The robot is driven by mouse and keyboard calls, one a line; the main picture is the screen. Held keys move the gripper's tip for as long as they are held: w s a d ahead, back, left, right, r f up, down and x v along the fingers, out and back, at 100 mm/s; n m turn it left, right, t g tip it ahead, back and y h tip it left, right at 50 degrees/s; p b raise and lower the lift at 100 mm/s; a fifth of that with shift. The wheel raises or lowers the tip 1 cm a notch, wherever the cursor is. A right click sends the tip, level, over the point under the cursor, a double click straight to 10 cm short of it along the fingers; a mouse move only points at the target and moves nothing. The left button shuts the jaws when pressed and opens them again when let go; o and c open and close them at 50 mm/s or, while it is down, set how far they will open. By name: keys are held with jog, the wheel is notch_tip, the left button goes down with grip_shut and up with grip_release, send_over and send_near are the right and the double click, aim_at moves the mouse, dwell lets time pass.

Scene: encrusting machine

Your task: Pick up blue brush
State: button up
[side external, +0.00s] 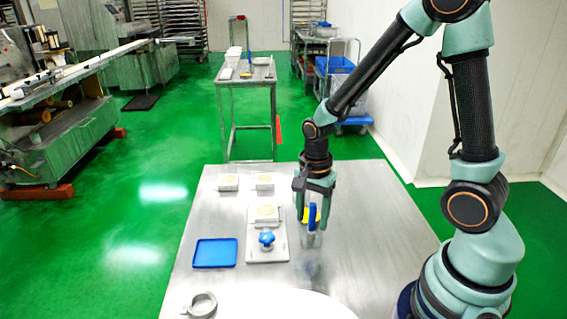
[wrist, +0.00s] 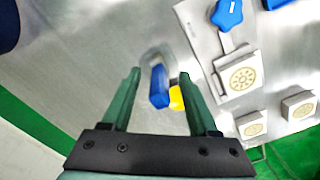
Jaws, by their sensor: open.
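The blue brush (side external: 312,212) stands on the steel table (side external: 360,215), its blue part upright. A pale, partly see-through piece shows below it. In the wrist view the blue part (wrist: 159,87) lies between the fingers, with a grey piece behind it. My gripper (side external: 311,222) is open, pointing down over the brush, one finger on each side. In the wrist view my gripper (wrist: 160,76) shows gaps between the blue part and both fingers. A yellow piece (wrist: 176,98) is beside the blue part, near the right finger; I cannot tell if it belongs to the brush.
A white board with a blue star-shaped knob (side external: 266,238) and a stamped block (side external: 265,213) lies left of my gripper. Two more blocks (side external: 228,183) (side external: 263,181) stand behind. A blue tray (side external: 215,253) and grey ring (side external: 203,303) are farther left. The right table side is clear.

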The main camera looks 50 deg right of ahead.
jog(key=shift+f, duration=0.85)
grip_shut()
jog(key=shift+r, duration=0.2)
notch_tip(320, 180, up, 20)
